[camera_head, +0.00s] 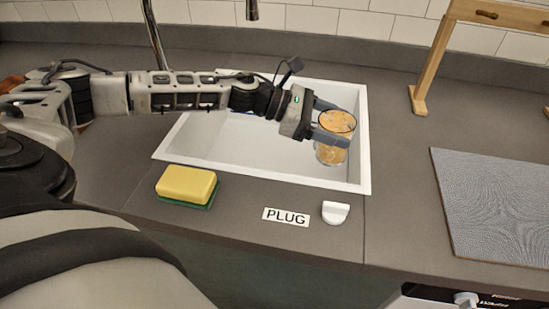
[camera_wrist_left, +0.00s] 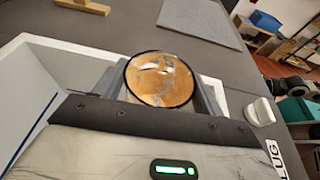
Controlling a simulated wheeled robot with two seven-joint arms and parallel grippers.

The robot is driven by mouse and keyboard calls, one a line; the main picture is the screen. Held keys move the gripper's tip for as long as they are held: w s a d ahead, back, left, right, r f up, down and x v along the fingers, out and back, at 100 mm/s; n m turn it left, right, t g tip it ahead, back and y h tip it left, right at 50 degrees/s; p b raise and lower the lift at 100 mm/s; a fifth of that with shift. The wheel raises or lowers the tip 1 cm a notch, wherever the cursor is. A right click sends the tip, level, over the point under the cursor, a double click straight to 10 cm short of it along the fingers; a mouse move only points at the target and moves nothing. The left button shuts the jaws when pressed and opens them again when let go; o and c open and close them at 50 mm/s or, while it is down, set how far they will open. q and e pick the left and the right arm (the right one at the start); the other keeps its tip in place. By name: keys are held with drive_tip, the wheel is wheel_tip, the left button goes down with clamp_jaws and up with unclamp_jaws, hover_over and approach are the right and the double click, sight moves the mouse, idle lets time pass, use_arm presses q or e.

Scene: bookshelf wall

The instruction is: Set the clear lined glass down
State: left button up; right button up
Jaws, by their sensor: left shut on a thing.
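The clear lined glass (camera_head: 333,152) is held by my left gripper (camera_head: 334,126) over the right end of the white sink. It looks upright, with a dark rim and orange-brown patches. In the left wrist view the round top of the glass (camera_wrist_left: 160,80) sits between the two fingers of the left gripper (camera_wrist_left: 162,92), which are shut on it. I cannot tell whether its base touches the sink. My right gripper is not in view.
The white sink (camera_head: 215,142) is set in a grey counter. A yellow and green sponge (camera_head: 186,185), a PLUG label (camera_head: 286,216) and a white knob (camera_head: 336,212) are along its front. A grey textured mat (camera_head: 500,200) lies at right, near a wooden stand (camera_head: 432,60).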

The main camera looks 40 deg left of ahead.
sight(324, 165)
use_arm(q)
drive_tip(key=f, duration=0.7)
drive_tip(key=shift+s+a+f+b, duration=0.1)
drive_tip(key=shift+a+b, duration=0.15)
drive_tip(key=shift+b, duration=0.05)
drive_tip(key=shift+f, duration=2.35)
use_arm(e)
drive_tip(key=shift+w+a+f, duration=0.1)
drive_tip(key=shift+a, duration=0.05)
use_arm(q)
drive_tip(key=shift+f+b, duration=0.3)
drive_tip(key=shift+b, duration=0.2)
drive_tip(key=o, duration=1.6)
drive_tip(key=shift+r, duration=0.1)
drive_tip(key=shift+c, duration=0.2)
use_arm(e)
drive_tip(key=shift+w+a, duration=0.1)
